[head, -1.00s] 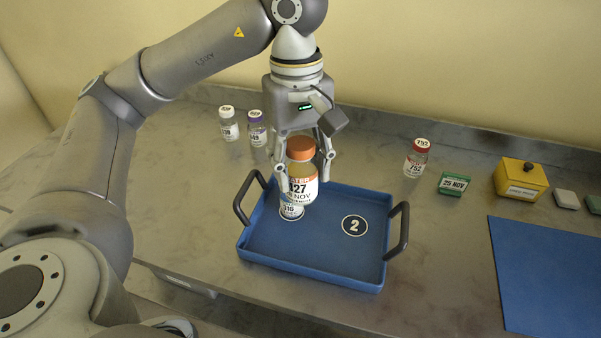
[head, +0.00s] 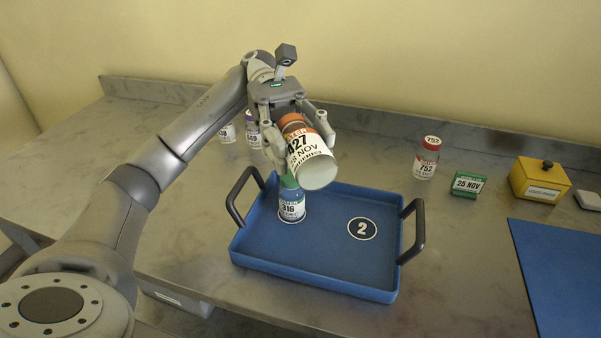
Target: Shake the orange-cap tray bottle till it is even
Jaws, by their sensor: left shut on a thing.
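The orange-cap bottle (head: 306,155), labelled 427 NOV, is held in the air above the blue tray (head: 300,267). It is tilted, with its white base toward the camera and lower right and its cap toward the upper left. My left gripper (head: 297,132) is shut on it near the cap end. A green-cap bottle (head: 291,205), labelled 316, stands upright in the tray's left part, partly below the held bottle. The right side of the tray floor, with a round 2 mark (head: 362,229), is bare. The contents of the held bottle cannot be made out. My right gripper is out of view.
Behind the tray stand a white-cap bottle (head: 227,133) and a purple-cap bottle (head: 254,130), partly hidden by my arm. To the right are a red-cap bottle (head: 427,158), a green block (head: 467,184), a yellow box (head: 538,181) and a blue mat (head: 565,275).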

